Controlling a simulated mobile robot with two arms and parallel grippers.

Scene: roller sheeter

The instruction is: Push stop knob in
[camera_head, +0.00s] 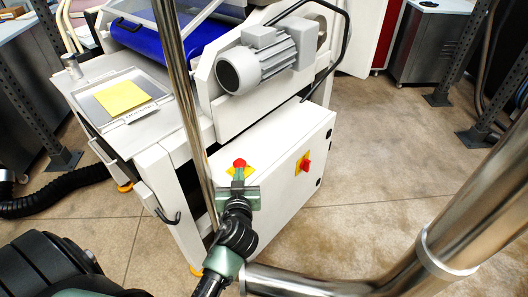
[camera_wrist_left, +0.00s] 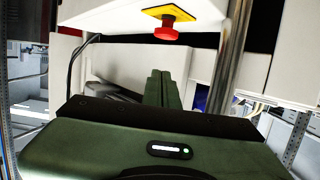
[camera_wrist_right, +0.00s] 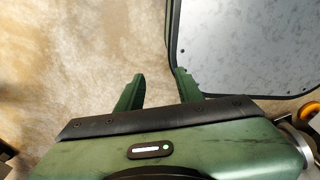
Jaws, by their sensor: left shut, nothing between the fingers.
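The stop knob (camera_head: 239,163) is a red button on a yellow plate on the white machine cabinet. It also shows in the left wrist view as a red knob (camera_wrist_left: 167,29) at the top, standing out from its plate. My left gripper (camera_head: 238,176) is shut and empty, its fingertips close to the knob. In the left wrist view the closed fingers (camera_wrist_left: 164,80) show below the knob, with a gap in the picture; contact cannot be told in the head view. My right gripper (camera_wrist_right: 158,85) is open and empty, over bare floor.
A second red knob on a yellow plate (camera_head: 304,164) sits on the cabinet (camera_head: 275,195) to the right. A vertical metal pole (camera_head: 182,90) stands left of my left gripper. A grey motor (camera_head: 255,62) is above. Floor to the right (camera_head: 375,165) is clear.

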